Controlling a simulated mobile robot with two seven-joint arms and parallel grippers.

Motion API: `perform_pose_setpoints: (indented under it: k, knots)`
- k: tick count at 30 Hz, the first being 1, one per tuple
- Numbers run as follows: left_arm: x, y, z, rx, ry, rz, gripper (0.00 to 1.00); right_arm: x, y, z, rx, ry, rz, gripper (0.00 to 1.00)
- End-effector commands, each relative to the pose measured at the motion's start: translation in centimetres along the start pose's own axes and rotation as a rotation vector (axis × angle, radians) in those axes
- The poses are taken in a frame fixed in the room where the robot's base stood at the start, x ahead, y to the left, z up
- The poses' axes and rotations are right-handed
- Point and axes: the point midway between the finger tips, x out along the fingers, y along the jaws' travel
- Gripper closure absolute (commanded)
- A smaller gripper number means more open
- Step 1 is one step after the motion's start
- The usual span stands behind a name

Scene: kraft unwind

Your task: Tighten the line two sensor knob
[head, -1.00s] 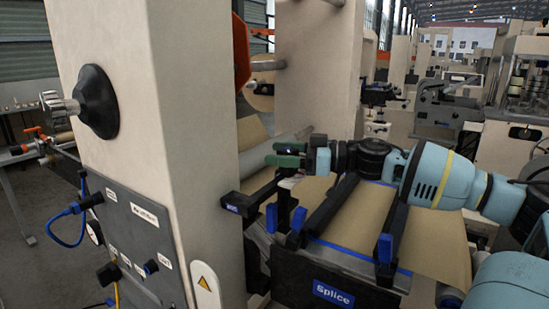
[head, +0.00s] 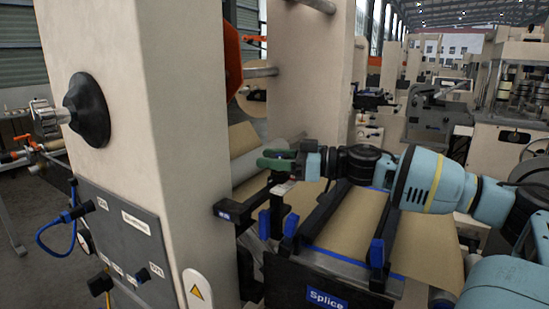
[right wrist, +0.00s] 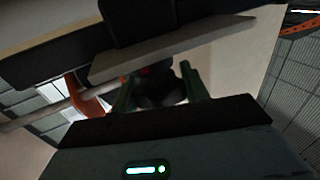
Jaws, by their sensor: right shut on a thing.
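My right gripper (head: 275,159) has green fingers and reaches in from the right, above the splice table. In the right wrist view its fingers (right wrist: 158,88) stand on either side of a dark round knob (right wrist: 160,93), and they are shut on it. In the head view the fingers hide the knob. A black bracket (head: 229,211) with a small blue label sticks out from the column just below and left of the gripper. The label is too small to read surely. My left gripper is not in view.
The splice table carries brown web (head: 352,222), dark bars with blue ends and a blue "Splice" sign (head: 327,299). A beige column (head: 150,130) stands at left, with a black-based handwheel (head: 88,110) and a grey control panel (head: 125,240). A grey roller (head: 250,165) lies behind the gripper.

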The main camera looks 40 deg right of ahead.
Motion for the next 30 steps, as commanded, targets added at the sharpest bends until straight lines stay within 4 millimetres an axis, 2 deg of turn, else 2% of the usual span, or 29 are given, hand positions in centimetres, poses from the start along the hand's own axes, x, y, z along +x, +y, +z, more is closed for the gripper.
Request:
perform_pose_setpoints:
  k: [6, 12, 30]
  knots:
    - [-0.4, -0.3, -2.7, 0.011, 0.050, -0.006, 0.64, -0.1, -0.2, -0.6, -0.003, 0.006, 0.105, 0.78]
    - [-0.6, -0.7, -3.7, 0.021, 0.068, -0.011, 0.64, -0.1, 0.1, -0.4, -0.001, 0.005, 0.256, 0.78]
    - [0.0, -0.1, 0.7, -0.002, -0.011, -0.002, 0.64, -0.1, 0.8, 0.0, -0.001, 0.006, 0.605, 0.78]
